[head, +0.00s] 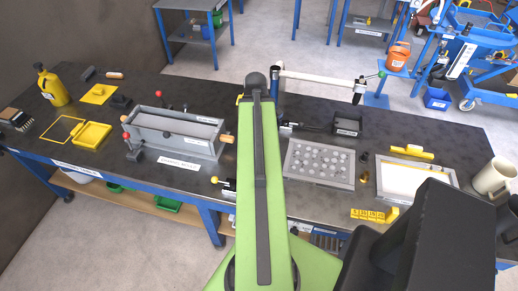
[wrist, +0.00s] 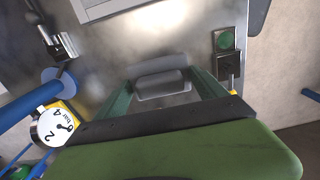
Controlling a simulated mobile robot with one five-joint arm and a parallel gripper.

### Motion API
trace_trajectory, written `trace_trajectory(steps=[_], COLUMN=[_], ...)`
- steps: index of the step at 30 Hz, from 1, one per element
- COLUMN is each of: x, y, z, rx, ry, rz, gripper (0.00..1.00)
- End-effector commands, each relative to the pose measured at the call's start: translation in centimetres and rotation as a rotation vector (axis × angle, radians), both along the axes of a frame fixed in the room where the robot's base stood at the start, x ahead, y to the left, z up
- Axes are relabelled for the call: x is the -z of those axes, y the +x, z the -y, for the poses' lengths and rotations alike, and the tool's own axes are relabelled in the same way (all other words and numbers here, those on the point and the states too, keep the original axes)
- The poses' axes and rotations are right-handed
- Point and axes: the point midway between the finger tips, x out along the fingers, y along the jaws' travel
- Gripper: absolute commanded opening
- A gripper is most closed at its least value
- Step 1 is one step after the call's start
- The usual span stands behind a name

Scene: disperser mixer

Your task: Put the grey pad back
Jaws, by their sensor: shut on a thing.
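In the wrist view, my gripper (wrist: 162,92) shows two dark green fingers with a grey, rounded block between them. This block looks like the grey pad (wrist: 161,84), and the fingers are shut on it. The pad is over a shiny grey metal surface (wrist: 105,62); I cannot tell whether it touches that surface. In the head view my own green arm runs up the middle of the picture and hides my gripper and the pad.
On the dark bench (head: 262,200) are a vise-like grey block (head: 172,130), a tray of discs (head: 320,165), a white-topped tray (head: 410,180), and a yellow bottle (head: 52,86). In the wrist view, a gauge (wrist: 54,127) is left and a green-button box (wrist: 228,42) right.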

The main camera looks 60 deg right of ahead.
Motion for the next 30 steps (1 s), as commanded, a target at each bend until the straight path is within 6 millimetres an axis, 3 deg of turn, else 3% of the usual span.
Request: trace_trajectory(steps=[1, 6, 9, 12, 17, 24, 30], x=[0.2, 0.4, 0.5, 0.5, 2.3, 6.3, 7.6], y=[-1.8, -7.3, -9.0, -9.3, -7.4, -1.1, 1.9], z=[0.8, 3.4, 4.1, 4.3, 4.2, 4.8, 5.1], rx=[0.004, -0.014, -0.023, -0.028, -0.032, -0.033, -0.030], ry=[0.002, 0.013, 0.019, 0.019, 0.008, 0.001, 0.002], rz=[-0.002, -0.007, -0.008, -0.008, -0.004, -0.001, -0.001], gripper=[0.49, 0.49, 0.49, 0.49, 0.49, 0.49, 0.49])
